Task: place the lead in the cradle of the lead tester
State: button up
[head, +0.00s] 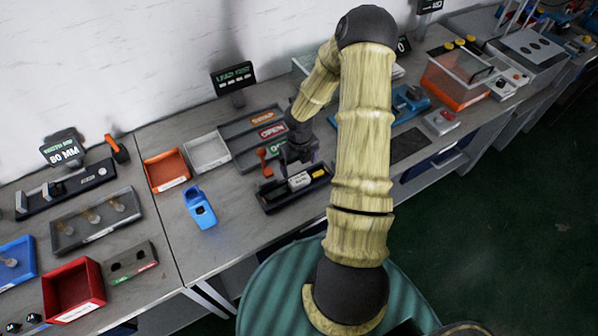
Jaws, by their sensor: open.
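The lead tester appears to be the low black box (268,205) in the middle of the bench, with a dark sign reading roughly "LEAD TEST" (233,77) behind it. A whitish piece and a yellow piece (318,174) show on its top, and an orange-red lever (263,157) stands at its left rear. My gripper (296,166) is open, pointing down just over the tester. The fingers and my arm hide part of the tester. I cannot clearly make out the lead or tell whether it lies in the cradle.
Left of the tester stand a blue holder (200,208), a white tray (207,151) and an orange tray (166,169). A grey labelled tray (243,128) lies behind it. A red bin (73,289) sits further left. Bench space in front of the white tray is clear.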

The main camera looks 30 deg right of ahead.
notch_tip(320, 180, up, 5)
jog(key=shift+r, duration=0.2)
jog(key=shift+r, duration=0.1)
dwell(0.4)
jog(key=s+a+r+n+t, duration=0.1)
jog(key=s+a+r+n, duration=0.3)
jog(key=n, duration=0.8)
jog(key=s+a+r+n, duration=0.4)
jog(key=r+n, duration=0.3)
jog(key=n, duration=0.4)
jog(key=s+a+r+n+t, duration=0.1)
jog(key=s+a+r+n, duration=0.3)
jog(key=n, duration=0.8)
notch_tip(320, 180, up, 3)
jog(key=shift+s+a+f+n+t, duration=0.15)
jog(key=shift+s+a+n+t, duration=0.15)
jog(key=shift+a, duration=0.5)
